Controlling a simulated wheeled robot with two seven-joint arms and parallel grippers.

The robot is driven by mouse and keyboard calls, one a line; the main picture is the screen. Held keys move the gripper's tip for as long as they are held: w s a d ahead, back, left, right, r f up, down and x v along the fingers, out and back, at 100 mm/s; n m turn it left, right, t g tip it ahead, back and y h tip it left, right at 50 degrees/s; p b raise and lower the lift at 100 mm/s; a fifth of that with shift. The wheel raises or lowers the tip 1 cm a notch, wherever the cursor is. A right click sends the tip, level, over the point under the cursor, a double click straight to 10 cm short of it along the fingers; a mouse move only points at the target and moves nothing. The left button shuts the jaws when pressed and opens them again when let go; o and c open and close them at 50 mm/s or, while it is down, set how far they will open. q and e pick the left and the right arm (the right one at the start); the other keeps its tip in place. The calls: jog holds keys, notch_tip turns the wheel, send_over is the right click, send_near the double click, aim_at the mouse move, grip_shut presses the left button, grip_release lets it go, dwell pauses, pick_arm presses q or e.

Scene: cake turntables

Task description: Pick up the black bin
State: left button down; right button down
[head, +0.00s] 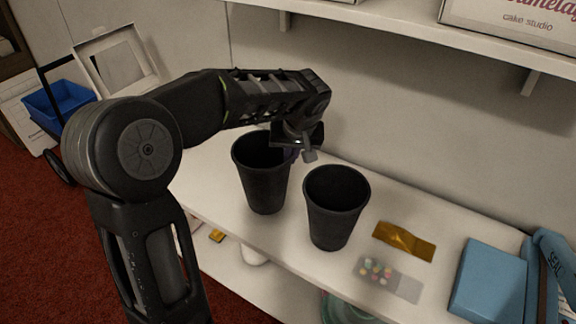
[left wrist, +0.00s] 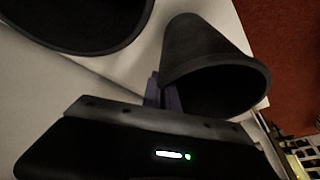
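Two black bins stand on the white shelf top (head: 222,205). The left black bin (head: 264,187) appears upright, and its open mouth shows large in the left wrist view (left wrist: 205,45). The right black bin (head: 333,222) stands apart from it, and part of it shows at the upper left of the left wrist view (left wrist: 75,40). My left gripper (head: 291,154) is at the right side of the left bin's rim. In the left wrist view its purple fingers (left wrist: 164,95) are close together at the rim. Whether they pinch the wall is unclear. My right gripper is out of view.
Right of the bins lie a gold wrapper (head: 404,241), a clear packet with colored balls (head: 388,277) and a blue box (head: 488,281). An upper shelf (head: 400,24) overhangs the back. A blue bin (head: 60,103) stands at the far left.

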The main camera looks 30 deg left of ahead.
pick_arm(q)
notch_tip(320, 180, up, 7)
jog(key=shift+f, duration=0.1)
dwell(2.6)
